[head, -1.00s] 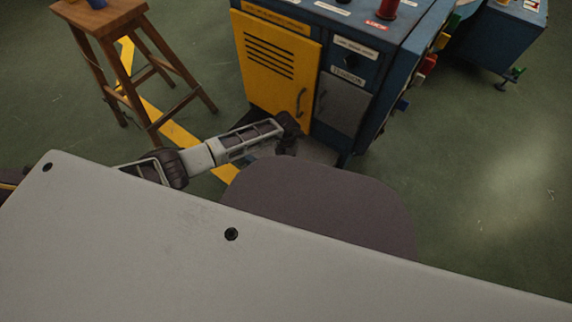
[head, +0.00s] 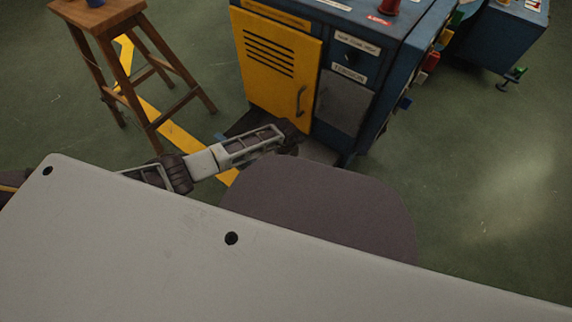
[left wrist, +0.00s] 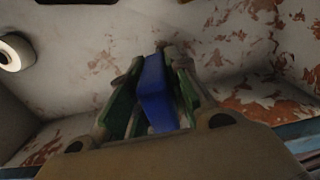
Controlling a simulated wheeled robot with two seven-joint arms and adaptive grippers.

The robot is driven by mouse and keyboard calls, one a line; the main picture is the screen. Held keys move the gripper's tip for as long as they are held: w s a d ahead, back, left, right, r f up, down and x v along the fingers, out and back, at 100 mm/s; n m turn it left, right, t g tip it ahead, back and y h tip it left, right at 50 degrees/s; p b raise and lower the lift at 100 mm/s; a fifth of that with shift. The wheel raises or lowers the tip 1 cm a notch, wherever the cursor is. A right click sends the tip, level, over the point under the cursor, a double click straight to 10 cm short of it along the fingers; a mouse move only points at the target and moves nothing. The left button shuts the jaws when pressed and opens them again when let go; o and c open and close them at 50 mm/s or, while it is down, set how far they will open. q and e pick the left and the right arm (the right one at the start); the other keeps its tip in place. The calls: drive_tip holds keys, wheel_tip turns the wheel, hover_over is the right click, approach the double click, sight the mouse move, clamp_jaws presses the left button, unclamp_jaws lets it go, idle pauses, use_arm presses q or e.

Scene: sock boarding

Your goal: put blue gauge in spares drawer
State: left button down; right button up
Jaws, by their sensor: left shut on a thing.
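My left gripper (left wrist: 152,92) is shut on the blue gauge (left wrist: 157,96), a flat blue piece held between its green-edged fingers in the left wrist view. Pale surfaces with peeling paint and rusty patches lie beyond the fingers; I cannot tell which part of the place they are. In the head view my left arm reaches in from the left to the front of the blue machine (head: 392,62); its fingers cannot be made out there. I cannot identify the spares drawer for sure. My right gripper is not in view.
The machine has a yellow louvred door (head: 275,65) with a handle, and a grey panel (head: 342,102) beside it. A wooden stool (head: 98,18) stands at the left. A blue cabinet (head: 500,35) stands at the back right. Open green floor (head: 465,170) lies at the right.

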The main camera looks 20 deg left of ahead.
use_arm(q)
drive_tip(key=shift+f, duration=0.2)
idle(0.3)
drive_tip(key=c, duration=1.3)
unclamp_jaws()
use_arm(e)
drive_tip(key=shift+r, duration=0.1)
use_arm(q)
drive_tip(key=shift+r, duration=0.2)
drive_tip(key=shift+r+p, duration=0.35)
drive_tip(key=shift+r, duration=0.1)
drive_tip(key=shift+r+p, duration=1.2)
drive_tip(key=shift+r, duration=1.05)
drive_tip(key=shift+r+p, duration=1.45)
drive_tip(key=shift+r, duration=1.85)
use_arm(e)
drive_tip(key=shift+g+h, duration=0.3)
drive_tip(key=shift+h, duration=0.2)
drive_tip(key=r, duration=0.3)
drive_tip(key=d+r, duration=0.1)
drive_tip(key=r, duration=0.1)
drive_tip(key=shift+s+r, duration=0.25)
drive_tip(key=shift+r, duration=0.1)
